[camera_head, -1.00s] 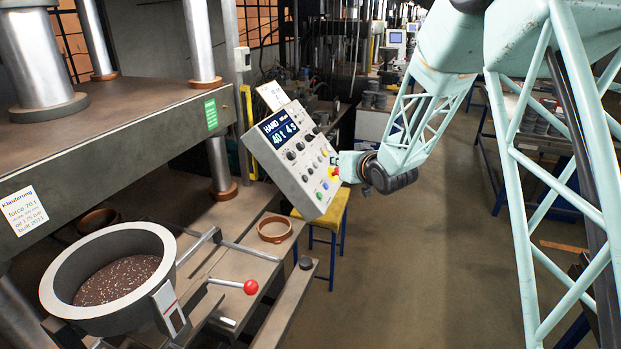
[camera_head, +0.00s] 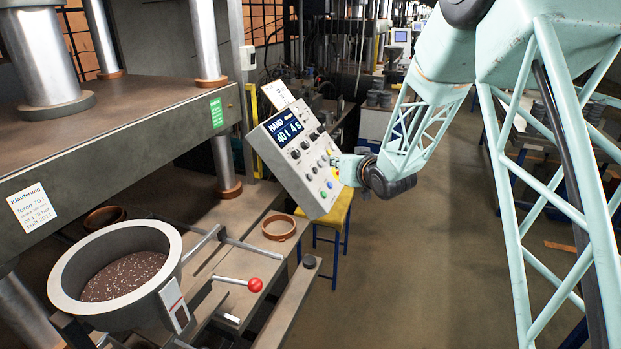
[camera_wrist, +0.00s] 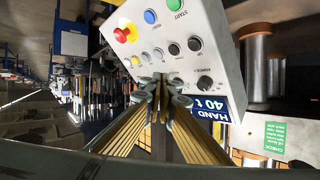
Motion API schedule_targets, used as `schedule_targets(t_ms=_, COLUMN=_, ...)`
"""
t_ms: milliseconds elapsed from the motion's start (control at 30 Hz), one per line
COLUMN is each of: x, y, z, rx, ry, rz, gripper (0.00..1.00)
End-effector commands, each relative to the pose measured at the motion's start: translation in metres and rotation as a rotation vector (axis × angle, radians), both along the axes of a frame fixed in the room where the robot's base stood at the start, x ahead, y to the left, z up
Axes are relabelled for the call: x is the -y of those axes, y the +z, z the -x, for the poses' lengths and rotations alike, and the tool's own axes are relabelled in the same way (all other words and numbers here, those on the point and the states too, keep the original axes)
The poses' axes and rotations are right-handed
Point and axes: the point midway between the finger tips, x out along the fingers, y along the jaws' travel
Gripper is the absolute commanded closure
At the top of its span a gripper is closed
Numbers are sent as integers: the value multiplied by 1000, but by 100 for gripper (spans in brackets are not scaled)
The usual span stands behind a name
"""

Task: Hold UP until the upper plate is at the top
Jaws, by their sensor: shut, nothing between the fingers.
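The press's thick grey plate (camera_head: 120,125) spans the left of the head view, with steel columns on and below it. A wide gap separates it from the table (camera_head: 245,240) below. I cannot tell whether it is at its top. The tilted control panel (camera_head: 284,166) shows "HAND 40 t 4 s" on its display (camera_head: 285,129). In the wrist view, the panel (camera_wrist: 215,50) has several buttons and knobs.
A grey bowl (camera_head: 62,288) of dark speckled grain stands at the front left. A red-knobbed lever (camera_head: 255,285) and a brown ring (camera_head: 279,228) are on the table. A yellow stool (camera_head: 340,212) stands under the panel. The floor at centre right is clear.

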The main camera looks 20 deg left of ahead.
Motion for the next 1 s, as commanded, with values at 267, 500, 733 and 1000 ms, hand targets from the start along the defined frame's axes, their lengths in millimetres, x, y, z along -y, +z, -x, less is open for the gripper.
schedule_targets(t_ms=267, x=-16, y=-14, z=1, rx=0, ry=1, rz=1, gripper=100)
schedule_targets(t_ms=500, x=-33, y=-28, z=2, rx=-1, ry=1, rz=0, gripper=100)
schedule_targets(t_ms=733, x=-47, y=-42, z=1, rx=1, ry=1, rz=0, gripper=100)
schedule_targets(t_ms=1000, x=-59, y=-51, z=2, rx=0, ry=0, rz=0, gripper=100)
